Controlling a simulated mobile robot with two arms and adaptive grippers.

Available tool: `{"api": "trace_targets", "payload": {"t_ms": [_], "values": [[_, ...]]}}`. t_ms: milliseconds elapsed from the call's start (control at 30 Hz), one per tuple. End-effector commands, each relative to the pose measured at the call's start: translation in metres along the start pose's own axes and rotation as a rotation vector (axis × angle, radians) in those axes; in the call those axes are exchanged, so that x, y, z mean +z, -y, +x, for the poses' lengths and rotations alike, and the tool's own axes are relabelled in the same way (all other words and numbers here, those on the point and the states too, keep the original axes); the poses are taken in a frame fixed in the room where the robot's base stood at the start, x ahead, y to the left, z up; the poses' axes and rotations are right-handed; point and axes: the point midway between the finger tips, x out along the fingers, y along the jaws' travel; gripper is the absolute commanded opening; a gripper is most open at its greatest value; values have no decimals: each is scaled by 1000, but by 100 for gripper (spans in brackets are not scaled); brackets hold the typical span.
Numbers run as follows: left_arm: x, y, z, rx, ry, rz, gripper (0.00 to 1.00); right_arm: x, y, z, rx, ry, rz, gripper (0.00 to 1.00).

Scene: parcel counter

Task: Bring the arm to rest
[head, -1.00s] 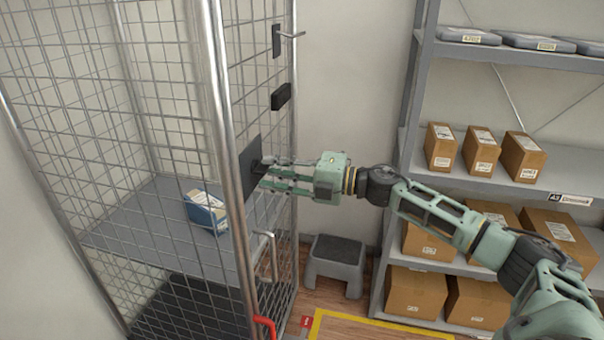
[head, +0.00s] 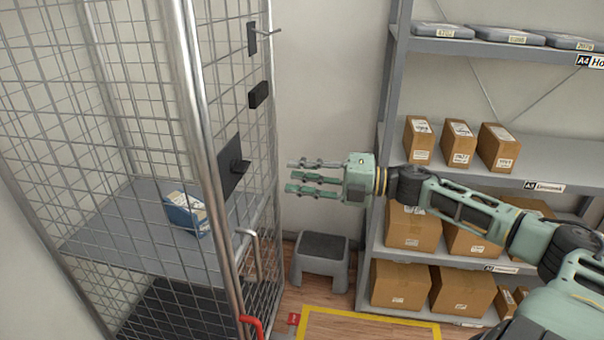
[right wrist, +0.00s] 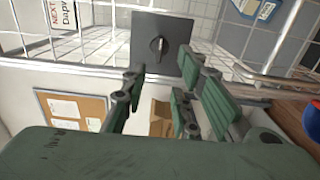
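My right gripper (head: 292,178) is in the head view, reaching left from the right arm. It stands apart from the cage's latch plate (head: 231,170), a dark plate with a knob on the cage side. In the right wrist view the gripper's fingers (right wrist: 160,95) are spread with nothing between them, and the latch plate (right wrist: 160,48) is beyond them. My left gripper is not in view.
A wire roll cage (head: 185,120) stands at left with a blue box (head: 186,216) on its shelf. A grey step stool (head: 321,262) is on the floor below my gripper. A shelving rack (head: 385,170) with cartons stands behind my right arm.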

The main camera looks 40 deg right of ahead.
Motion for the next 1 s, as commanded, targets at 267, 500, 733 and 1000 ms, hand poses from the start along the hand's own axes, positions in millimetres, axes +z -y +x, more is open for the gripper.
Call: {"api": "trace_targets", "payload": {"t_ms": [267, 500, 733, 1000], "values": [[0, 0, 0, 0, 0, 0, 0, 0, 0, -2, 0, -1, -1, 27], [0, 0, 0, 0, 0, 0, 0, 0, 0, -2, 0, -1, -1, 27], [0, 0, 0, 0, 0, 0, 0, 7, 9, -5, 3, 26, 23, 27], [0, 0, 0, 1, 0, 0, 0, 75, 129, -51, 11, 354, 301, 27]]}}
